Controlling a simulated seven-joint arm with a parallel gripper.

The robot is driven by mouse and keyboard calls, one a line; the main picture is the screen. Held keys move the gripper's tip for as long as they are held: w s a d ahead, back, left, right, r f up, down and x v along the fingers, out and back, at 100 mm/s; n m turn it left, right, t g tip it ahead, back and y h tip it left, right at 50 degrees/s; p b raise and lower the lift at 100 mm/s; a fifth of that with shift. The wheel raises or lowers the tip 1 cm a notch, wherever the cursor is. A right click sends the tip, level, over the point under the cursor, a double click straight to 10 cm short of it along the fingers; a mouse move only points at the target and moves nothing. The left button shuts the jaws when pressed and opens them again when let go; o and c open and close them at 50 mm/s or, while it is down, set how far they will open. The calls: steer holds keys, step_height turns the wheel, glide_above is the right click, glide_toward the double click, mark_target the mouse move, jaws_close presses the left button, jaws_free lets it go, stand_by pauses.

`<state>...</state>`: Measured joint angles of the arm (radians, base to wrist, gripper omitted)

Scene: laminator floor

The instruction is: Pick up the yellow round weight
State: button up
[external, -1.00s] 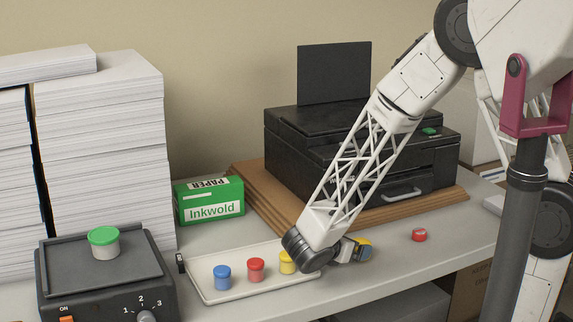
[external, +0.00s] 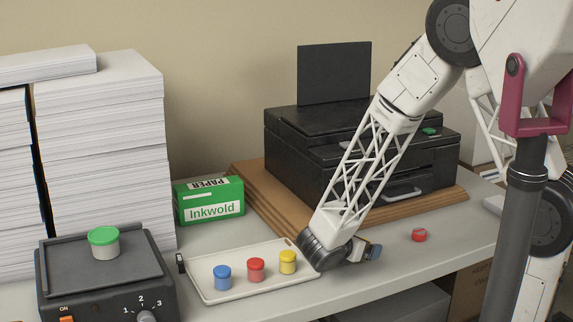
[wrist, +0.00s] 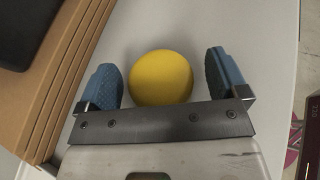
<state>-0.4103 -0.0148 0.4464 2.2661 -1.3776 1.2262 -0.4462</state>
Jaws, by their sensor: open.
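The yellow round weight (wrist: 160,78) shows in the wrist view on the grey table, between the two blue finger pads of my gripper (wrist: 164,80). The fingers are open, with a gap on each side of the weight. In the external view my gripper (external: 366,250) is low over the table, right of the tray, and it hides the weight there.
The printer (external: 310,150) stands behind on a wooden board (external: 262,196).

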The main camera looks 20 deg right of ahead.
steer(key=shift+c, duration=0.3)
steer(key=c, duration=1.2)
steer(key=shift+o, duration=0.2)
steer(key=shift+r, duration=0.1)
steer(key=shift+r, duration=4.95)
